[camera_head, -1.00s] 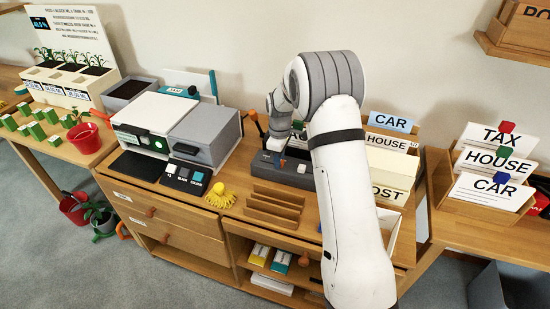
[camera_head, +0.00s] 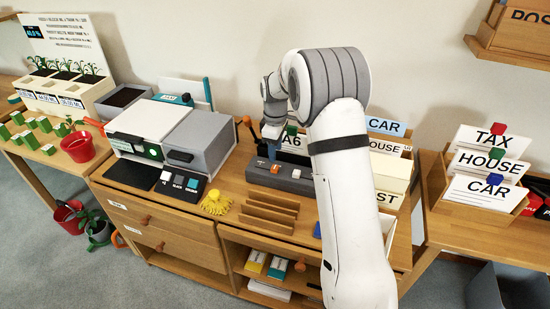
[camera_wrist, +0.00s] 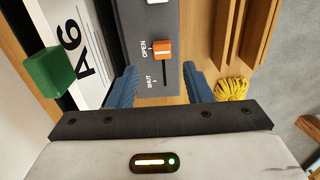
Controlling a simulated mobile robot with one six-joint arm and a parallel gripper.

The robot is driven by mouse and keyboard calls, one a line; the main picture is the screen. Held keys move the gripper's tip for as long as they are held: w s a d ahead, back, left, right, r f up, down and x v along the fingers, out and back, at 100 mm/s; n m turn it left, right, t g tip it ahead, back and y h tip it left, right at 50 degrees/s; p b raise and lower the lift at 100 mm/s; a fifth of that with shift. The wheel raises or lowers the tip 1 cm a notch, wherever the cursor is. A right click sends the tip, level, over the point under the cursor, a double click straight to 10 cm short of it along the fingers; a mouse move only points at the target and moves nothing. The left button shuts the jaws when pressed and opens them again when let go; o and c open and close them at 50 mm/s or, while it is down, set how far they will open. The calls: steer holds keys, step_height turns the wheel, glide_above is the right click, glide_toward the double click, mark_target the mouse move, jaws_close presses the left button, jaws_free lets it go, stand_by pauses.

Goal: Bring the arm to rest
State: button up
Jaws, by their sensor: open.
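My gripper (camera_head: 270,138) is above the grey switch box (camera_head: 290,175) on the desk, in the head view. In the wrist view its two blue fingers (camera_wrist: 162,88) are spread apart with nothing between them. Beyond them the grey box (camera_wrist: 140,50) carries an orange slider (camera_wrist: 162,50) at the end marked OPEN; the other end reads SHUT. A white slider (camera_wrist: 158,2) is cut off at the top edge. My white arm covers part of the desk's right side in the head view.
A card marked A6 (camera_wrist: 90,45) with a green block (camera_wrist: 50,72) stands beside the box. A slotted wooden rack (camera_head: 268,212) and a yellow brush-like thing (camera_head: 216,202) lie in front. A printer-like machine (camera_head: 140,130) is left. CAR (camera_head: 385,126) and HOUSE cards stand right.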

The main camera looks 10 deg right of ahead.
steer(key=shift+r, duration=0.6)
steer(key=shift+s+r, duration=0.25)
steer(key=shift+r, duration=0.15)
steer(key=s+d+r+m+t+p, duration=0.15)
steer(key=s+r+m, duration=0.45)
steer(key=s+r, duration=0.8)
steer(key=s+d+f+m+t, duration=0.1)
steer(key=s+m, duration=0.5)
steer(key=s, duration=1.4)
steer(key=shift+s+d+f+m+p, duration=0.3)
steer(key=shift+s+d+p, duration=0.1)
steer(key=shift+d, duration=0.2)
